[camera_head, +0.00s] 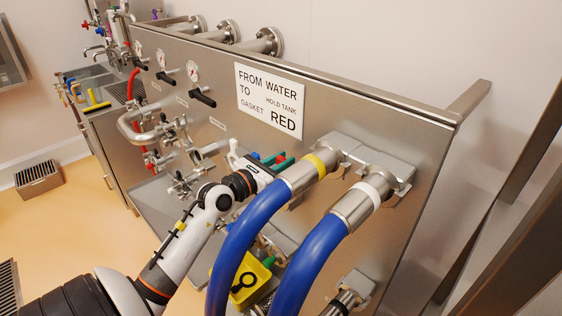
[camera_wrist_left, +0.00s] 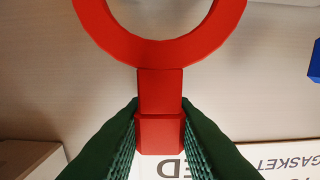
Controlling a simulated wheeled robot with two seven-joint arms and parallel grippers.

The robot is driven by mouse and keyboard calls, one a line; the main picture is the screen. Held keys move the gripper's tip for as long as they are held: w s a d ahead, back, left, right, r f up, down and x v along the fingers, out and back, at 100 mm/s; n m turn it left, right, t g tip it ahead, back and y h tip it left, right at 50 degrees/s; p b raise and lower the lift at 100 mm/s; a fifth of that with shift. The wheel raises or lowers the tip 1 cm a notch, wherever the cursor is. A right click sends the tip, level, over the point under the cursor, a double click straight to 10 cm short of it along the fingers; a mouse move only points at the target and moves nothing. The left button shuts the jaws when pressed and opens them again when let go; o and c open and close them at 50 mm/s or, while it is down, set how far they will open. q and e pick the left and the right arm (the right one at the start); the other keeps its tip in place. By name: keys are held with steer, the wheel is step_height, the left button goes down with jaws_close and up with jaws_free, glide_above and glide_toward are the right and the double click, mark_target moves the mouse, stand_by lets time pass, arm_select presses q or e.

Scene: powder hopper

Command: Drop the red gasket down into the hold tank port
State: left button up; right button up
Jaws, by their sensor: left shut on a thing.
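The red gasket (camera_wrist_left: 160,45) is a flat ring with a tab, seen large in the left wrist view. My left gripper (camera_wrist_left: 160,118) is shut on the tab between its green ridged fingers, with the ring beyond the fingertips. The ring's far part is cut off by the frame edge. In the head view my left gripper (camera_head: 278,162) is in front of the steel panel, below the sign and left of the blue hoses; only a bit of red shows there. I cannot tell which port is the hold tank's. My right gripper is not in view.
A white sign (camera_head: 270,99) on the steel panel (camera_head: 330,110) reads FROM WATER TO HOLD TANK, GASKET RED. Two thick blue hoses (camera_head: 258,215), banded yellow and white, curve close to my left gripper. A yellow tagged box (camera_head: 256,275) sits below. Valves and pipes (camera_head: 150,130) crowd the left.

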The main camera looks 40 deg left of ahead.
arm_select(q)
steer(key=shift+r+p, duration=0.3)
steer(key=shift+r, duration=0.3)
steer(key=shift+s+f, duration=0.15)
steer(key=shift+s, duration=0.3)
steer(key=s+b, duration=0.2)
steer(key=s, duration=0.6)
steer(key=shift+a, duration=0.35)
